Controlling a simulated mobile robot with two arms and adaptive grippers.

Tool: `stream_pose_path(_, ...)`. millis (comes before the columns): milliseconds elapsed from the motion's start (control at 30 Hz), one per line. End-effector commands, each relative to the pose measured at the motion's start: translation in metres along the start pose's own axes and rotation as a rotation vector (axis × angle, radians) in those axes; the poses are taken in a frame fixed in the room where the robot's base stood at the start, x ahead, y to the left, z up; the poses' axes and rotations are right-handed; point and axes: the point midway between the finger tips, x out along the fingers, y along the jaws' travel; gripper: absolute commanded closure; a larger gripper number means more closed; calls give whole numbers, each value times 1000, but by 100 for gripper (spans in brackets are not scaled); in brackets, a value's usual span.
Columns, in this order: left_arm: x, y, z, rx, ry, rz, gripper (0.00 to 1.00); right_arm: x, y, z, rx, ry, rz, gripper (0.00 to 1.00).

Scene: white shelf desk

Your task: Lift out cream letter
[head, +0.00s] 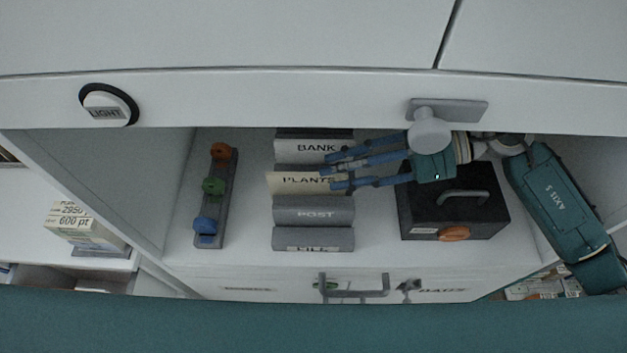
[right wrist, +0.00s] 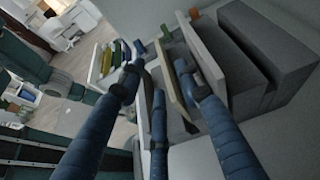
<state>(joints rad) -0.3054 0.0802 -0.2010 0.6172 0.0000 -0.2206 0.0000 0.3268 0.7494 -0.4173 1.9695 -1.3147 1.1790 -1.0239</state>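The cream letter (head: 285,184) stands in a grey letter rack (head: 313,213) on the desk shelf, in the row that reads PLANTS. It sticks out a little past the rack's left side. My right gripper (head: 332,171) reaches in from the right, with its blue fingers spread at the right end of the letter. In the right wrist view the fingers (right wrist: 160,80) are apart, around a thin upright sheet with a tan edge (right wrist: 170,75). Gaps show between sheet and fingers. The fingers hide the letter's right end. My left gripper is not in view.
A black box with a handle (head: 420,205) stands under my right forearm. A grey strip with orange, green and blue knobs (head: 213,185) lies left of the rack. The cabinet front with a round LIGHT button (head: 106,108) and a white knob (head: 430,134) overhangs the shelf.

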Motion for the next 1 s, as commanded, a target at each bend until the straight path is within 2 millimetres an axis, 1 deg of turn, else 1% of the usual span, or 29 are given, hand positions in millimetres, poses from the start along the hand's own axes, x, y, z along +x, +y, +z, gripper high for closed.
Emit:
stream_pose_path(167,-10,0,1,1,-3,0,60,14,1,0,4,-2,1,66)
stream_pose_path(300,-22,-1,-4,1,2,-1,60,36,4,-3,4,-3,2,66)
stream_pose_path(400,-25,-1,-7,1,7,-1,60,49,2,-4,3,-2,0,66)
stream_pose_path(500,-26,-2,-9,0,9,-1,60,55,2,-6,2,-2,-1,66)
stream_pose_path(700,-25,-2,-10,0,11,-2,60,56,2,-7,1,0,-1,66)
stream_pose_path(733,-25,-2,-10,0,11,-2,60,56,2,-7,1,0,-1,68)
stream_pose_path(900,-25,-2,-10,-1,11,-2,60,56,2,-7,2,0,-1,100)
stream_pose_path(1000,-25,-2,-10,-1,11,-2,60,56,2,-7,2,0,-1,100)
